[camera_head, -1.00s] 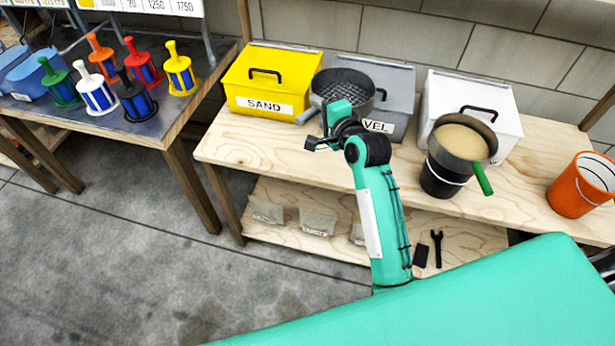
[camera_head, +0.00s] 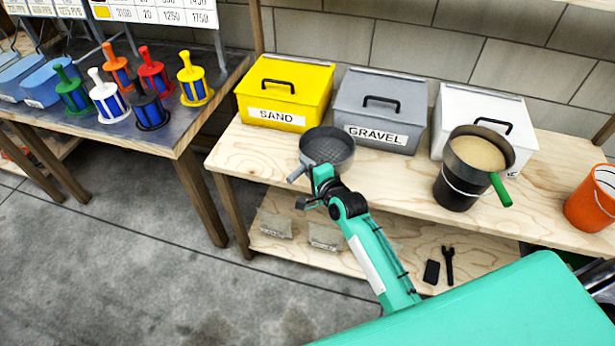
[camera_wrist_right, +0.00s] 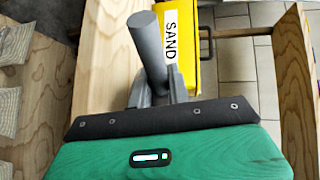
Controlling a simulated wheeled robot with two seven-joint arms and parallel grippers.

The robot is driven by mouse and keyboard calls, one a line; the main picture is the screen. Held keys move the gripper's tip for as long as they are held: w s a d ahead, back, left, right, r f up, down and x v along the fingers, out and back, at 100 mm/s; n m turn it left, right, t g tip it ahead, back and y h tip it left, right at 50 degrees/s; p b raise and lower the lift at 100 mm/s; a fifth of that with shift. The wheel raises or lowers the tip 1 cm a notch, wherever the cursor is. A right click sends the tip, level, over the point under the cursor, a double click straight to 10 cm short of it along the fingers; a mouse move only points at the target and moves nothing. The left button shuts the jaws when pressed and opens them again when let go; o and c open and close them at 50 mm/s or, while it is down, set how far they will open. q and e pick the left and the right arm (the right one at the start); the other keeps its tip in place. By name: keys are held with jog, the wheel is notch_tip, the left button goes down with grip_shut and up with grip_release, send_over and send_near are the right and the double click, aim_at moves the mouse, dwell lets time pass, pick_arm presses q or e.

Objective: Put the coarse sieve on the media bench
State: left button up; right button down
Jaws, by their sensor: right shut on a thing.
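The coarse sieve (camera_head: 327,150) is a round dark grey pan with a mesh bottom and a grey handle. In the head view it is level over the front part of the wooden media bench (camera_head: 233,150), in front of the gap between the yellow and grey bins. I cannot tell whether it touches the bench top. My right gripper (camera_head: 308,182) is shut on its handle. The right wrist view shows the grey handle (camera_wrist_right: 147,48) between the fingers (camera_wrist_right: 158,92); the pan is out of that view. My left gripper is not in view.
Behind the sieve stand the yellow SAND bin (camera_head: 286,95), grey GRAVEL bin (camera_head: 380,110) and a white bin (camera_head: 452,110). A green-handled sieve (camera_head: 480,152) of sand sits on a black bucket (camera_head: 455,190). An orange bucket (camera_head: 588,203) stands right. Bench front before the GRAVEL bin is clear.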

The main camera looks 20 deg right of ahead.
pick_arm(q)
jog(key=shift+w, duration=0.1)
pick_arm(e)
jog(key=shift+f, duration=2.25)
jog(key=shift+f, duration=0.1)
jog(key=c, duration=1.3)
grip_release()
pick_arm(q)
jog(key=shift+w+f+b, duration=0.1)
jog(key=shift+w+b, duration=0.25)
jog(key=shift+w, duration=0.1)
pick_arm(e)
jog(key=v, duration=1.2)
